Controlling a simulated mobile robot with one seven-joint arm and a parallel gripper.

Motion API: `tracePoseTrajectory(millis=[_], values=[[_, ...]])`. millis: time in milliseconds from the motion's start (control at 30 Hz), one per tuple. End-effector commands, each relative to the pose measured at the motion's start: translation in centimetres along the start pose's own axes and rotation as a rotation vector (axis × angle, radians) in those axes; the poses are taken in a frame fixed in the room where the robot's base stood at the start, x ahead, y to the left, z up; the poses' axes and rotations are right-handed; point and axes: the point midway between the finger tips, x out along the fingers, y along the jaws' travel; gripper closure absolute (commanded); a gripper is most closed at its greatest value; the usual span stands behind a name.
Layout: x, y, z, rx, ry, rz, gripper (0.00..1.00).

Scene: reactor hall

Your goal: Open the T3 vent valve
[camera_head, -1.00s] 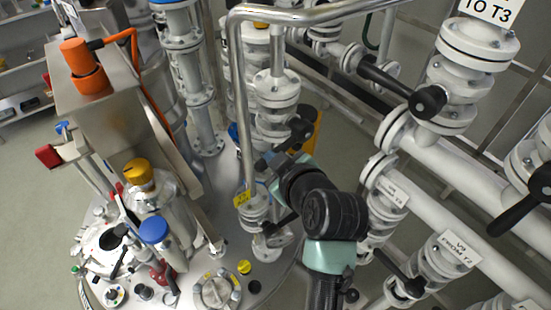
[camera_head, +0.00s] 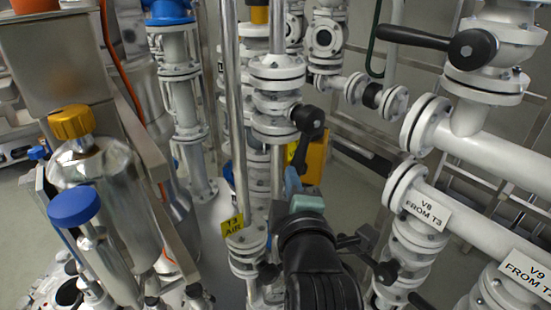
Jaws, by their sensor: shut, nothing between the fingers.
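A white flanged valve (camera_head: 277,103) stands on a vertical pipe in the middle of the view. Its black lever (camera_head: 308,121) has a round hub on the right side and hangs downward. I see no vent label on it, so I cannot tell whether it is the T3 vent valve. My gripper (camera_head: 291,178) is just below the lever, pointing up, with its fingers shut and empty. Its tips overlap the lever's lower end in the picture; I cannot tell whether they touch. A yellow tag reading "T3 AIR" (camera_head: 233,225) hangs on a lower valve to the left.
A steel rail (camera_head: 231,110) runs upright left of the valve. A V8 "FROM T3" pipe (camera_head: 427,208) and a black-levered valve (camera_head: 473,48) are on the right. Steel bottles with yellow (camera_head: 72,122) and blue (camera_head: 74,207) caps stand at left.

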Motion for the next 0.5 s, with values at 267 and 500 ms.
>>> tracePoseTrajectory(millis=[267,500], values=[[1.1,-0.8,2.1,-0.116,-0.014,0.078,1.00],[1.4,-0.7,2.6,-0.112,-0.013,0.076,1.00]])
